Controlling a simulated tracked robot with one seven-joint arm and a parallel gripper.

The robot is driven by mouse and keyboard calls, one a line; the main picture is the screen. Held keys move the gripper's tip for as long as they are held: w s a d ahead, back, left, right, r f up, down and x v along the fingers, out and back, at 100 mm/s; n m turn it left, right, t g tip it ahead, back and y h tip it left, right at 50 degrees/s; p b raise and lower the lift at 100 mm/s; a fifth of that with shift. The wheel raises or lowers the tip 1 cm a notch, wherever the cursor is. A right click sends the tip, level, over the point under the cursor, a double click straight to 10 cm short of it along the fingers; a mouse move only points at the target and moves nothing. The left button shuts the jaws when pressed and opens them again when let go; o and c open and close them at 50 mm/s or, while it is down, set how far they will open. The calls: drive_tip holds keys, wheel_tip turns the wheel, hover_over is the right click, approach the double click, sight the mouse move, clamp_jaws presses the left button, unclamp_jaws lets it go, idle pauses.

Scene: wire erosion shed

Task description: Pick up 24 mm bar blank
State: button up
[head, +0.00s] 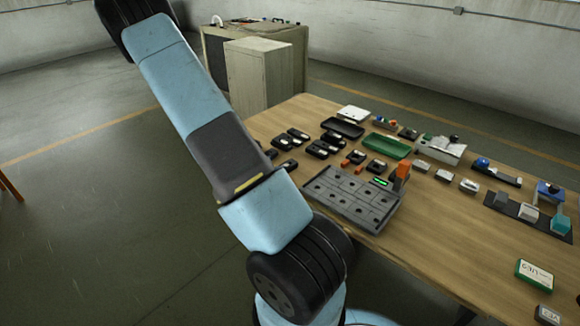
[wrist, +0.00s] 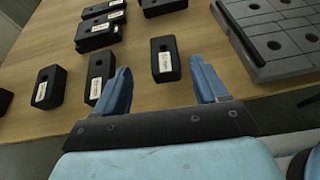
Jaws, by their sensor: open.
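Several black blocks with white labels and a dark hole in the top stand on the wooden table. One block (wrist: 165,60) shows in the wrist view between the lines of my two fingers, beyond their tips. Another block (wrist: 98,66) is partly hidden by the left finger. The label print is too small to read, so I cannot tell which thing is the 24 mm bar blank. My gripper (wrist: 160,76) is open, with its blue fingers wide apart and nothing between them. In the head view my gripper is out of sight.
A grey plate (wrist: 238,36) with round holes lies right of the blocks; it also shows in the head view (head: 315,199). A green tray (head: 387,147), a black tray (head: 343,128) and small tools crowd the table (head: 440,235). The table's near right part is mostly clear.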

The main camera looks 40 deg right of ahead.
drive_tip(key=shift+s+f+x, duration=0.1)
drive_tip(key=shift+x, duration=1.4)
drive_tip(key=shift+s+f+x, duration=0.1)
drive_tip(key=shift+f+x, duration=0.05)
drive_tip(key=shift+x, duration=1.3)
drive_tip(key=shift+a, duration=0.1)
drive_tip(key=shift+c, duration=0.3)
clamp_jaws()
